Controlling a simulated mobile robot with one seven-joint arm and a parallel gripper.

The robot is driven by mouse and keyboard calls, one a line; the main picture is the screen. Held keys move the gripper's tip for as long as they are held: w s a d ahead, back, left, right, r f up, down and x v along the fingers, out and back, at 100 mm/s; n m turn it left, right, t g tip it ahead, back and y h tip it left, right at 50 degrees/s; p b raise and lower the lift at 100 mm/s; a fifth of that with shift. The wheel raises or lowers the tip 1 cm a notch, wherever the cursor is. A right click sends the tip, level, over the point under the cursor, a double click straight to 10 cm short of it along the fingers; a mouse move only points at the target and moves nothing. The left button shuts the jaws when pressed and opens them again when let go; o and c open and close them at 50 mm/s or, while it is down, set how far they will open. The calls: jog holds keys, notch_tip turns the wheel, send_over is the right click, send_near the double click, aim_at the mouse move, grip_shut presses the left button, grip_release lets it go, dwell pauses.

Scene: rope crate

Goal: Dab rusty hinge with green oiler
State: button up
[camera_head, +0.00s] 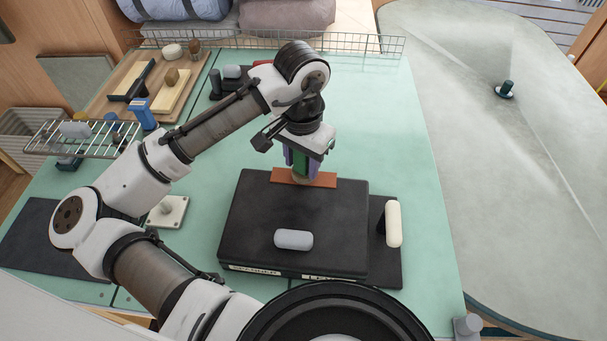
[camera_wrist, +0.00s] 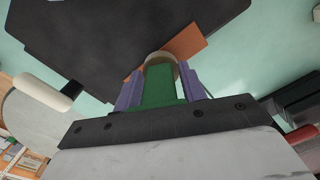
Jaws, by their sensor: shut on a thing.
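The green oiler (camera_head: 301,162) is held tip down in my gripper (camera_head: 303,166), whose purple fingers are shut on its two sides. In the wrist view the oiler (camera_wrist: 160,88) shows between the fingers, with a tan round end toward the hinge. The rusty hinge is an orange-brown plate (camera_head: 324,180) along the back edge of the black case (camera_head: 250,220). It also shows in the wrist view (camera_wrist: 188,43), partly hidden behind the oiler's end. The oiler's end is right over or on the hinge's middle; I cannot tell whether they touch.
A grey rounded bar (camera_head: 293,240) lies on the case. A cream rounded handle (camera_head: 393,224) is at its right. A wire rack (camera_head: 85,140), a blue tool (camera_head: 141,113) and a wooden tray (camera_head: 108,85) are at left.

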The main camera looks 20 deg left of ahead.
jog(key=shift+f+b, duration=0.4)
jog(key=shift+f, duration=0.25)
dwell(0.5)
jog(key=shift+r, duration=0.15)
dwell(0.5)
notch_tip(320, 180, up, 7)
jog(key=p, duration=0.6)
jog(key=shift+p, duration=0.3)
jog(key=shift+s, duration=0.1)
dwell(0.6)
